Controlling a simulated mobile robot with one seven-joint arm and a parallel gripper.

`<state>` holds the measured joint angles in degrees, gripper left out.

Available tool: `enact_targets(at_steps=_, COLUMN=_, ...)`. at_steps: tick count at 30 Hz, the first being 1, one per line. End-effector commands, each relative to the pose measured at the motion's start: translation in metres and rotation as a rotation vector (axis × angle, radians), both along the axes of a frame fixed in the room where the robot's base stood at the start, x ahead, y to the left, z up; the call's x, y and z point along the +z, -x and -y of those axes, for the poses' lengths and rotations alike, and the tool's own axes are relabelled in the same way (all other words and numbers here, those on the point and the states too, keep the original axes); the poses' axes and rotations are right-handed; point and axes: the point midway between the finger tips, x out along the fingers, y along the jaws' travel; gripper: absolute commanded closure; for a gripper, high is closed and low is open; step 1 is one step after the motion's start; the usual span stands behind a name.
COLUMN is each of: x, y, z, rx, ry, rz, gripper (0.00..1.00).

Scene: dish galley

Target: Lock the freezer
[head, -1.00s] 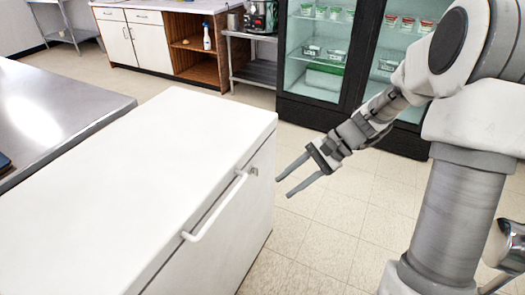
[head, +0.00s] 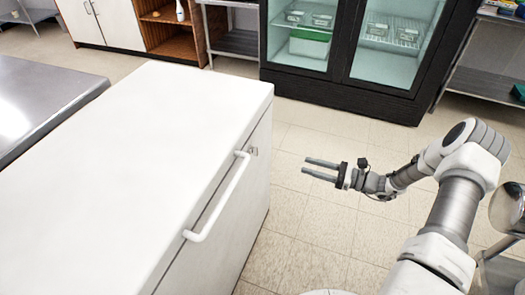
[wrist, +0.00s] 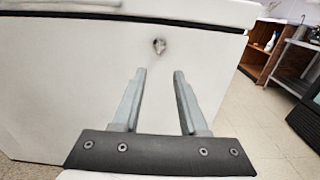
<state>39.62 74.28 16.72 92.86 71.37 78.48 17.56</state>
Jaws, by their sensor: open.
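The white chest freezer (head: 130,150) stands at the left with its lid down. A white bar handle (head: 218,205) runs along its front. A small metal lock (head: 253,151) sits on the front face near the handle's far end. In the wrist view the lock (wrist: 159,46) shows as a small dark-centred metal piece just beyond and between my fingertips. My gripper (head: 306,168) is open and empty, level, with its fingers pointing at the freezer front. A gap of floor shows between the fingertips and the freezer. No key is visible in the gripper.
A steel table (head: 40,95) stands left of the freezer. A glass-door fridge (head: 350,90) and a wooden open cabinet (head: 172,38) stand at the back. A steel shelf (head: 485,80) is at the right. The tiled floor (head: 310,235) before the freezer is clear.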

Motion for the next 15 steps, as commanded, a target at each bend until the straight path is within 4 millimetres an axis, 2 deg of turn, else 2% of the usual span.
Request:
enact_targets(at_steps=5, x=0.000, y=-0.006, z=-0.018, rx=0.002, ry=-0.003, rz=0.000, gripper=0.57)
enact_targets(at_steps=15, x=-0.001, y=-0.030, z=-0.086, rx=0.005, ry=-0.001, rz=0.001, gripper=0.57)
